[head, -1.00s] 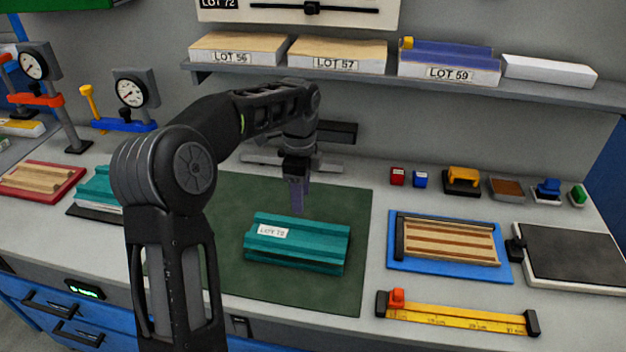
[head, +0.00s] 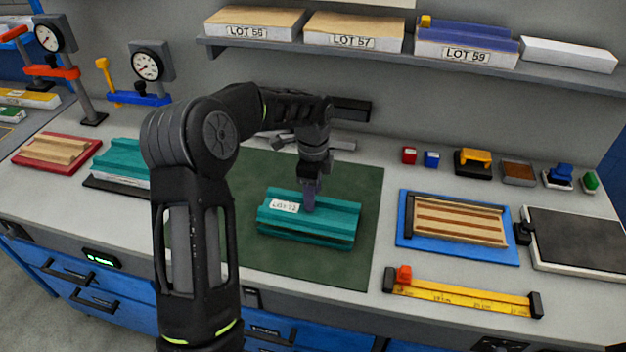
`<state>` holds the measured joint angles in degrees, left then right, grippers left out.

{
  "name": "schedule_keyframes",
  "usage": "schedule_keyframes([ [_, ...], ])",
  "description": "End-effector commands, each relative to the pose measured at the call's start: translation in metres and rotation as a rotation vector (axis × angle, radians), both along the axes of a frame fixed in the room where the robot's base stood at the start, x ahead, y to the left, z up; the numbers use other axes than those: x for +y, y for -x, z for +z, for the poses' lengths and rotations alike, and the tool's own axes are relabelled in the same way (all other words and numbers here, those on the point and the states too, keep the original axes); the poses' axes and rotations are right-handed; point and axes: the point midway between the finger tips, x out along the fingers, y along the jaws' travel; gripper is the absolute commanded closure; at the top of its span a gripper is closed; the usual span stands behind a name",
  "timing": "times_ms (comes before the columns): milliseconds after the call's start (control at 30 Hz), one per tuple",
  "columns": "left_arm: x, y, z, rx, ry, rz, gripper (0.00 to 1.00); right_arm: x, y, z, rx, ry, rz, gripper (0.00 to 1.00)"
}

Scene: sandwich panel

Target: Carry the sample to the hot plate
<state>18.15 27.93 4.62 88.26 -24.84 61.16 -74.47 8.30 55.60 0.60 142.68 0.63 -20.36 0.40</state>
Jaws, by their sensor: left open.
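A teal ribbed block (head: 325,222) with a white lot label lies on the dark green mat (head: 300,268) in the middle of the bench; it looks like the sample. My left gripper (head: 310,203) points down at the block's far long side, its finger overlapping the block's top in the picture. It is open. I cannot tell whether the fingers touch the block, and one finger hides the other. A flat dark plate in a pale frame (head: 582,238) at the far right looks like the hot plate, and its top is bare. My right gripper is out of view.
A blue tray (head: 404,243) with a striped wooden panel stands between the mat and the dark plate. A yellow ruler (head: 460,296) lies in front of it. Small coloured items (head: 473,163) line the back, below a shelf (head: 400,62). Another teal block (head: 122,155) sits left.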

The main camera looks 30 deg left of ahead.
Motion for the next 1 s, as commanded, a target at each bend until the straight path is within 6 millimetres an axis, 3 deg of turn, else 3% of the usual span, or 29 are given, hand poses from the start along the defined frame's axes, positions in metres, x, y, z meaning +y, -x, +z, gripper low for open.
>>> schedule_keyframes([
  [333, 0.0000, 0.0001, -0.0047, 0.000, 0.000, 0.000, 0.52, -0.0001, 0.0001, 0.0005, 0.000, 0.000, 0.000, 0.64],
  [900, -0.0003, 0.0000, -0.0044, 0.000, 0.001, 0.000, 0.99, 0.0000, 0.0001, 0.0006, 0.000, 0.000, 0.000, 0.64],
  [1000, -0.0003, 0.0000, -0.0043, 0.000, 0.001, 0.000, 1.00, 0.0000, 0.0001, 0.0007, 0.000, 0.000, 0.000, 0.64],
])
